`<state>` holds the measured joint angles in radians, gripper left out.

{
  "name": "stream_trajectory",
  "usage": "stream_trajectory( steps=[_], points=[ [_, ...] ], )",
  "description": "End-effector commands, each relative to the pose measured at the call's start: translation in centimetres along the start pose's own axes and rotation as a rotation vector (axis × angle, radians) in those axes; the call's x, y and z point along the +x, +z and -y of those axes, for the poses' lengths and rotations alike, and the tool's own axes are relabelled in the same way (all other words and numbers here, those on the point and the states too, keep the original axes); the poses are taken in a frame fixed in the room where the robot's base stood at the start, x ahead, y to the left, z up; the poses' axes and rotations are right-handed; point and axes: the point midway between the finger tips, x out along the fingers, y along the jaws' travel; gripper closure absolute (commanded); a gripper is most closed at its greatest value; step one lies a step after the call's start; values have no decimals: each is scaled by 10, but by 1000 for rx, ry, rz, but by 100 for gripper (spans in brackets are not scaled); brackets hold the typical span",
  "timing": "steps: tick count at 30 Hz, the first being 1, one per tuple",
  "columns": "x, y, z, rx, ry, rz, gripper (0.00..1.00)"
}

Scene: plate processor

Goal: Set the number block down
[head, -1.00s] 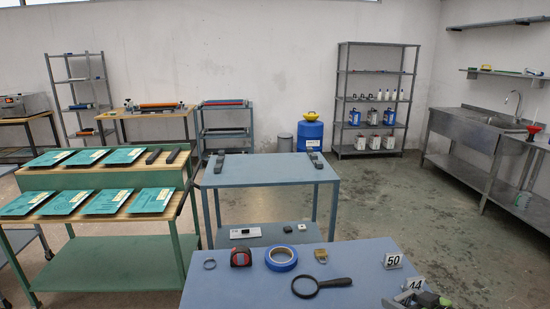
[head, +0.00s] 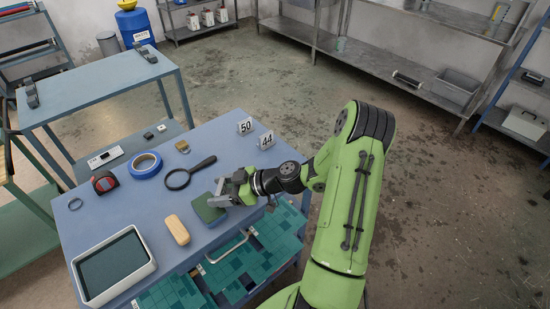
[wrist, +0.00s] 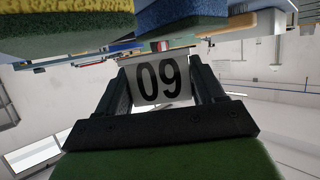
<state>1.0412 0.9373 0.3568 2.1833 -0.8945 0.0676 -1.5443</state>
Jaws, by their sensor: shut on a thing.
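The number block (wrist: 160,80) is a pale card-like block with black digits, held between the two dark fingers in the wrist view. Its digits read "09" in that picture, where the room appears upside down. My gripper (wrist: 161,88) is shut on it. In the head view my gripper (head: 221,195) is low over the near right part of the blue table (head: 222,148), by a green sponge (head: 206,212). I cannot clearly make out the held block there. Two other number blocks, "50" (head: 245,126) and "44" (head: 266,140), stand upright towards the table's right edge.
A magnifying glass (head: 180,180), blue tape roll (head: 146,165), padlock (head: 182,146), tape measure (head: 104,182), tan block-like object (head: 177,229) and white tray (head: 148,247) lie on the table. Teal plates (head: 250,265) lie below its near edge. Some surface between magnifier and standing blocks is bare.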

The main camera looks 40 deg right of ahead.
Motion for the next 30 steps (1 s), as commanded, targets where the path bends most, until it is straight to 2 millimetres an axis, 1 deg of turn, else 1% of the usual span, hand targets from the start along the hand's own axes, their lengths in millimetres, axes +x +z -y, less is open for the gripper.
stream_trajectory(
  steps=[1, 2, 3, 5, 6, 8, 9, 12, 15, 18, 26, 28, 30],
  points=[
    [-8, 9, -22, 17, 65, 0, 65],
    [-15, 12, -35, 32, 103, 0, 65],
    [-25, 15, -52, 55, 156, -1, 65],
    [-43, 18, -79, 89, 244, -1, 65],
    [-58, 20, -98, 113, 306, -1, 65],
    [-81, 21, -124, 150, 401, 0, 65],
    [-97, 21, -140, 174, 459, 0, 65],
    [-133, 19, -168, 225, 580, 0, 65],
    [-157, 15, -184, 260, 652, -1, 65],
    [-168, 13, -190, 278, 682, -1, 65],
    [-168, 13, -191, 283, 683, -1, 65],
    [-164, 23, -190, 286, 681, -2, 65],
    [-157, 39, -190, 288, 679, -2, 65]
  ],
)
